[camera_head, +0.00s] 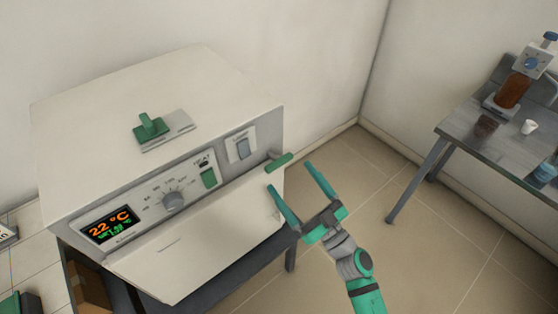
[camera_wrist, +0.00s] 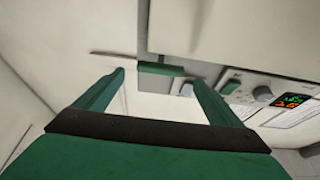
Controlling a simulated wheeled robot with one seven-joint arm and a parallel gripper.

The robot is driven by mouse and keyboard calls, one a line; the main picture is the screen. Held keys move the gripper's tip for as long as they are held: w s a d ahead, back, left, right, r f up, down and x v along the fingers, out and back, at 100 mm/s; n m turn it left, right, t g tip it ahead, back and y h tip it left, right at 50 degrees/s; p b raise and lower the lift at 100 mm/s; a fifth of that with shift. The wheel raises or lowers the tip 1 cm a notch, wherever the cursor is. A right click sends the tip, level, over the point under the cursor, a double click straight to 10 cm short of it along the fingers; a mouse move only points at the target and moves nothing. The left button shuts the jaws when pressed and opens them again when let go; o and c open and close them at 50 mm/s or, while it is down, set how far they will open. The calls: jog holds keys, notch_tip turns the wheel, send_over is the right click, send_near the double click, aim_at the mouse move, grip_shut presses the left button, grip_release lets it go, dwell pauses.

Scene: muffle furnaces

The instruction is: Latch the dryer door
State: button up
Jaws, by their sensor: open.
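The dryer (camera_head: 140,110) is a white box on a dark stand at the left of the head view. Its door (camera_head: 195,250) is the plain white panel below the control strip; I cannot tell whether it sits fully flush. A green latch handle (camera_head: 279,162) sticks out at the front right corner, at the door's top edge. It also shows in the wrist view (camera_wrist: 160,69), ahead of the fingertips. My gripper (camera_head: 290,177) is open and empty, just in front of the handle. In the wrist view its fingers (camera_wrist: 158,77) lie on either side of the handle, with no clear contact.
The control strip carries a lit display (camera_head: 108,225), a grey knob (camera_head: 173,201) and a green switch (camera_head: 209,178). A green-handled piece (camera_head: 150,127) sits on the dryer's top. A grey table (camera_head: 480,150) with labware stands at the right. The floor between is clear.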

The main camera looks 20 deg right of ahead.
aim_at(281, 165)
jog(key=shift+x, duration=3.65)
jog(key=shift+s, duration=0.15)
jog(key=c, duration=1.1)
jog(key=shift+o, duration=0.2)
jog(key=shift+n+g+y, duration=0.4)
jog(key=shift+n+y, duration=0.7)
jog(key=shift+n, duration=1.2)
jog(key=o, duration=1.1)
jog(key=shift+c, duration=0.2)
jog(key=v, duration=1)
jog(key=shift+s, duration=0.25)
